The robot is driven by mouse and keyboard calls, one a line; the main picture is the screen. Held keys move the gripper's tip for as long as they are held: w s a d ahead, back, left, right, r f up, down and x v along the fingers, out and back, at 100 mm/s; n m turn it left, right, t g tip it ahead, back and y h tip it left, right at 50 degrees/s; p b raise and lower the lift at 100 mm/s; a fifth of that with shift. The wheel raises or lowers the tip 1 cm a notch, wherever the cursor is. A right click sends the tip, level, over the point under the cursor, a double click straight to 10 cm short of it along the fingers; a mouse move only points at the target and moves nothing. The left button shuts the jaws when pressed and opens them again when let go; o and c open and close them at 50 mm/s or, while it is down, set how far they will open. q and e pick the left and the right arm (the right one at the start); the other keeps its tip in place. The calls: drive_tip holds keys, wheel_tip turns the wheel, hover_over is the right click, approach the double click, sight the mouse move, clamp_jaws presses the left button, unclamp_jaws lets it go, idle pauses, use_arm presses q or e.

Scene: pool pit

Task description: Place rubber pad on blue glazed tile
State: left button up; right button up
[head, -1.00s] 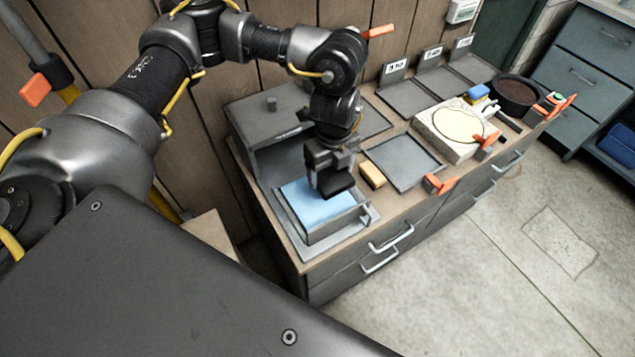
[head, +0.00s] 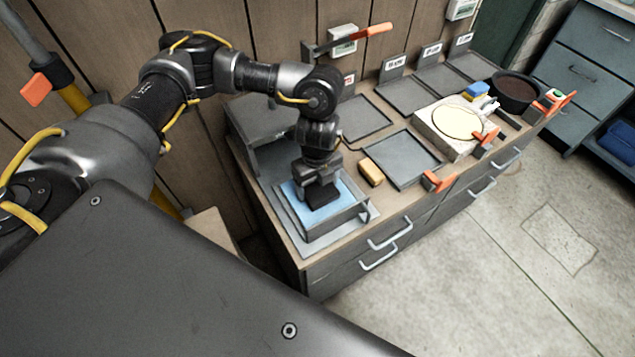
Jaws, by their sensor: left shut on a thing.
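The blue glazed tile (head: 295,190) lies in a grey metal holder (head: 325,234) at the near left end of the bench. My left gripper (head: 318,188) points down over the tile and is shut on the dark rubber pad (head: 324,198). The pad appears within the tile's outline, low over its face. I cannot tell whether it touches the tile. The gripper and pad hide the middle of the tile. My right gripper is not in view.
A grey box-like machine (head: 258,118) stands behind the tile. A tan block (head: 371,172) and an empty grey tray (head: 402,158) lie to the right. Farther right are a pale slab with a round cream disc (head: 457,122), a blue sponge (head: 476,90) and a dark bowl (head: 516,88).

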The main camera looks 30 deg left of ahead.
sight(317, 188)
use_arm(q)
drive_tip(key=o, duration=1.1)
drive_tip(key=shift+f, duration=0.15)
wheel_tip(317, 188, up, 12)
idle(0.3)
